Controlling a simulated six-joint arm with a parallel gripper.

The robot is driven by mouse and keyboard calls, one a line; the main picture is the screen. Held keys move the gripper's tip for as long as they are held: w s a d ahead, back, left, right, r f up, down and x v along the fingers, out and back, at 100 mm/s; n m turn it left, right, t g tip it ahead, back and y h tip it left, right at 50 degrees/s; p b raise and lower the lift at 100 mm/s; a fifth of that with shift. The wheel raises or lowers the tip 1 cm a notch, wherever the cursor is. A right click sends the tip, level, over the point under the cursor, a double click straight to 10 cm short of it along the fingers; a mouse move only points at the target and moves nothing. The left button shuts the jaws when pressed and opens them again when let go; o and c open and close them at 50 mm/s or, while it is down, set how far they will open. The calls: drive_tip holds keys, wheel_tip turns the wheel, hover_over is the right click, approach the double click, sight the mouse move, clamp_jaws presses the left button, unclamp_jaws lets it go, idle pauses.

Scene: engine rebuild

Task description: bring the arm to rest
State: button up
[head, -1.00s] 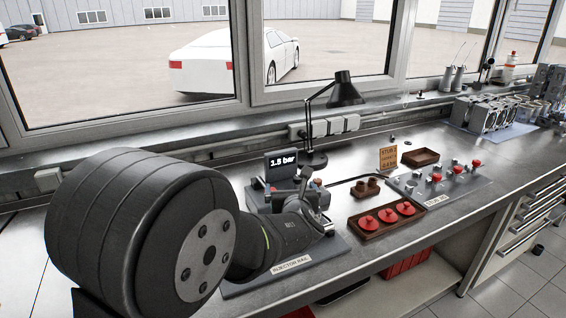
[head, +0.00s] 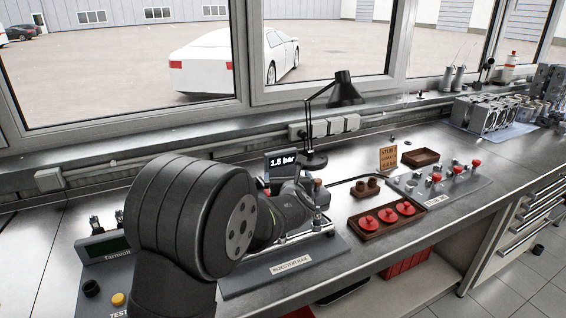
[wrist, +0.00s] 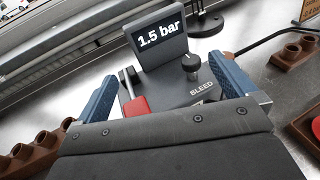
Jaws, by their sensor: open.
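My gripper (wrist: 165,95) shows in the wrist view with its two blue fingers wide apart and nothing between them. Beyond it stands a grey unit with a display reading 1.5 bar (wrist: 160,38), a red lever (wrist: 136,105) and a black knob (wrist: 190,63) by the word BLEED. In the head view my arm bends over the injector rail base (head: 290,262), and its dark links hide most of the gripper. The display (head: 282,163) also shows there, just behind my arm.
A desk lamp (head: 345,92) stands behind the rail. To its right are a tray with red caps (head: 372,235), a small brown holder (head: 358,190), an empty brown tray (head: 421,157) and a stud panel (head: 462,187). A tester (head: 103,248) stands left of my arm.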

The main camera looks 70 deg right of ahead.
drive_tip(key=shift+a, duration=0.1)
idle(0.3)
drive_tip(key=v, duration=0.9)
drive_tip(key=shift+s+a, duration=0.2)
drive_tip(key=shift+a, duration=0.15)
drive_tip(key=shift+r, duration=0.1)
drive_tip(key=x, duration=1)
drive_tip(key=shift+v, duration=2.75)
drive_tip(key=shift+d, duration=0.1)
